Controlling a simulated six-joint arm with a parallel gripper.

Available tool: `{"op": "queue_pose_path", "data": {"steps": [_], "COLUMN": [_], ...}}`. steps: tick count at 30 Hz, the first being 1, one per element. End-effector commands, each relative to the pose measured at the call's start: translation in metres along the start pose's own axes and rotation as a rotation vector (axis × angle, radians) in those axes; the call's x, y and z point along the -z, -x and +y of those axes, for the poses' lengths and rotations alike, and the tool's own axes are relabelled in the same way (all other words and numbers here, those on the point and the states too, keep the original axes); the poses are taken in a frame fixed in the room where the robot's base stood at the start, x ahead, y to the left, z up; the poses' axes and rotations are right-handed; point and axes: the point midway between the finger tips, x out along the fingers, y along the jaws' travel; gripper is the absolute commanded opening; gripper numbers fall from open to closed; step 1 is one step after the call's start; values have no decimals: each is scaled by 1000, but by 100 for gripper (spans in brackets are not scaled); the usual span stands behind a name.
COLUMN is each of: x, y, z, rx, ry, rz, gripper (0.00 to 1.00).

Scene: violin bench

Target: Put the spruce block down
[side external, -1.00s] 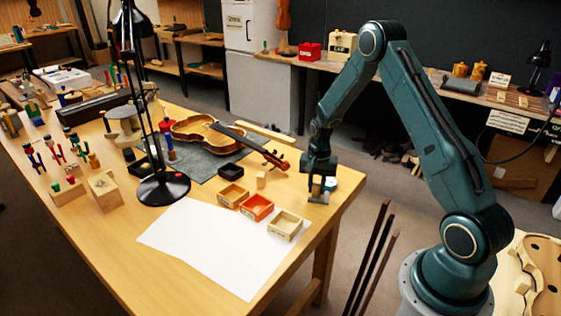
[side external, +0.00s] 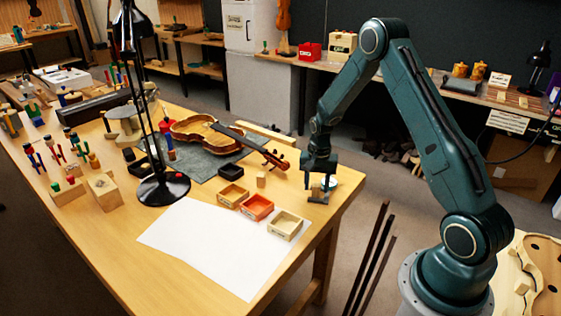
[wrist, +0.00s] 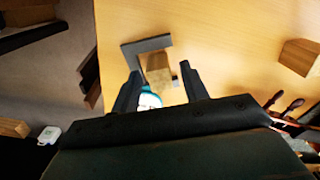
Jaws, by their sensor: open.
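A pale wooden block, which I take for the spruce block (wrist: 158,69), stands inside the corner of a grey L-shaped piece (wrist: 145,44) on the table. My gripper (wrist: 160,72) is open, with one finger on each side of the block and a gap beside it. In the side view my gripper (side external: 319,186) is low over the table's right corner, and the block (side external: 316,191) shows small between its fingers. Whether the block's underside rests fully flat is hidden.
A teal-rimmed round item (wrist: 150,99) is close to the block. Another small wooden block (side external: 261,180) stands to the left. Open trays, including an orange one (side external: 257,207), and a violin (side external: 210,134) lie further left. The table edge is close on the right.

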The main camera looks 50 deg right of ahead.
Motion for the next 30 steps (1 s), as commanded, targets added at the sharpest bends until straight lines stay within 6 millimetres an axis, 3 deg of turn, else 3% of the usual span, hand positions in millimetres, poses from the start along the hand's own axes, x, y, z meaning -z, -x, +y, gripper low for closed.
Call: {"op": "queue_pose_path", "data": {"steps": [18,24,30], "x": [0,0,0], "y": [90,108,112], "z": [0,0,0], "rx": [1,0,-1], "ry": [1,1,1], "rz": [4,2,1], "gripper": [44,44,44]}}
